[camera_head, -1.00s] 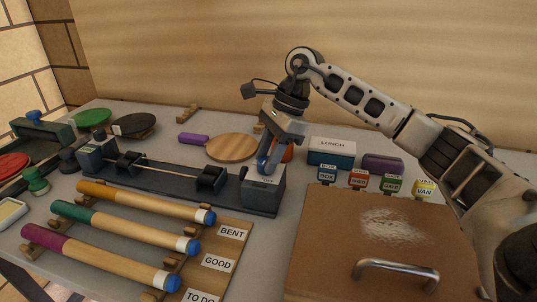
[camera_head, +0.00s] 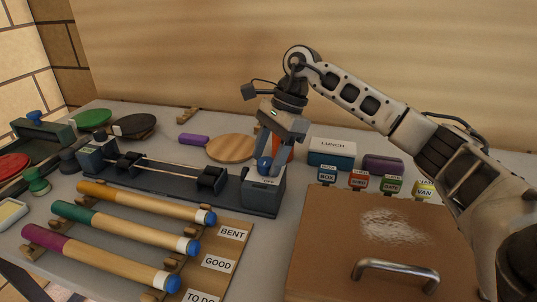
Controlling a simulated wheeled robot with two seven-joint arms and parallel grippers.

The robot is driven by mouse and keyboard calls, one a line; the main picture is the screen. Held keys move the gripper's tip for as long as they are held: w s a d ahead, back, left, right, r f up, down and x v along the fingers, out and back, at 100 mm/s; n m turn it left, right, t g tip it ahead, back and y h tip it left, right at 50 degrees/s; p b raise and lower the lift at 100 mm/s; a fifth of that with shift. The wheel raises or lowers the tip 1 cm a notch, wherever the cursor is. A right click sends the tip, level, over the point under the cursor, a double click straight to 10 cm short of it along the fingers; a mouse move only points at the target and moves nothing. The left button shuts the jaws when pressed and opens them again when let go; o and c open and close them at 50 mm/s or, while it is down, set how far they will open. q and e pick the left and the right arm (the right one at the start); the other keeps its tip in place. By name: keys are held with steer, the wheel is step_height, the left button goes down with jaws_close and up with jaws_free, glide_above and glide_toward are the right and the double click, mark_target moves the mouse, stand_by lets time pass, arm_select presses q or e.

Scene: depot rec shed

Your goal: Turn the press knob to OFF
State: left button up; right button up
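The press is a long dark bar (camera_head: 150,173) with a grey box (camera_head: 262,194) at its right end. A small label shows on top of the box, too small to read surely. A round blue piece (camera_head: 264,164), apparently the knob, shows at the top of this box. My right gripper (camera_head: 267,168) points down over the box, its fingers apart, beside or around the blue piece. The fingers partly hide the box top, and I cannot tell whether they touch the knob. My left gripper is not in view.
Three blue-tipped cues lie in front on a rack (camera_head: 230,250) labelled BENT, GOOD and TO DO. A brown lidded case (camera_head: 330,235) stands at right front.

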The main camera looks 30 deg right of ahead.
steer(key=p+v, duration=0.1)
steer(key=v, duration=1.5)
steer(key=shift+a+f, duration=0.1)
